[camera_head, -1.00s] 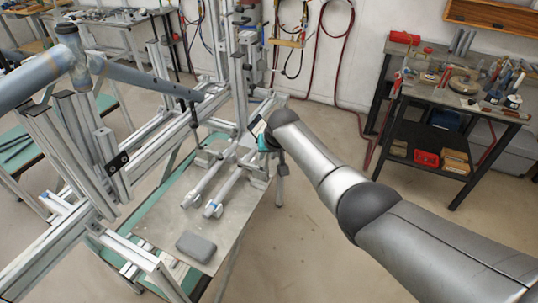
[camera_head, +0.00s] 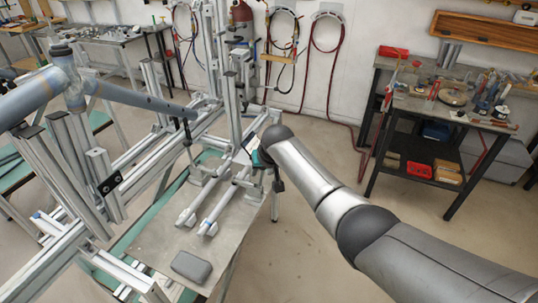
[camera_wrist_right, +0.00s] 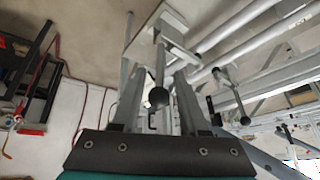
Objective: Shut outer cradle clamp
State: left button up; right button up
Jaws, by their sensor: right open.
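The blue-grey tube frame (camera_head: 130,95) lies across the metal jig (camera_head: 60,170) at the left of the head view. My right gripper (camera_head: 256,152) is at the right side of the jig, above the grey plate's edge. In the right wrist view my right gripper (camera_wrist_right: 157,98) is open, with a finger on each side of a lever with a dark ball knob (camera_wrist_right: 158,97). This lever appears to belong to the outer clamp; contact with the fingers cannot be told. A second ball-knob lever (camera_wrist_right: 243,119) stands apart to the right. My left gripper is out of view.
The grey plate (camera_head: 160,240) carries two light bars (camera_head: 210,215) and a dark grey block (camera_head: 191,267). A tool bench (camera_head: 450,115) stands at the right. Bare floor (camera_head: 300,240) lies between the bench and the jig. Hoses (camera_head: 330,60) hang on the back wall.

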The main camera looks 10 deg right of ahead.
jog(key=p+v, duration=0.1)
jog(key=v, duration=1.2)
jog(key=shift+r+p, duration=0.25)
jog(key=shift+p, duration=0.15)
jog(key=shift+s, duration=0.1)
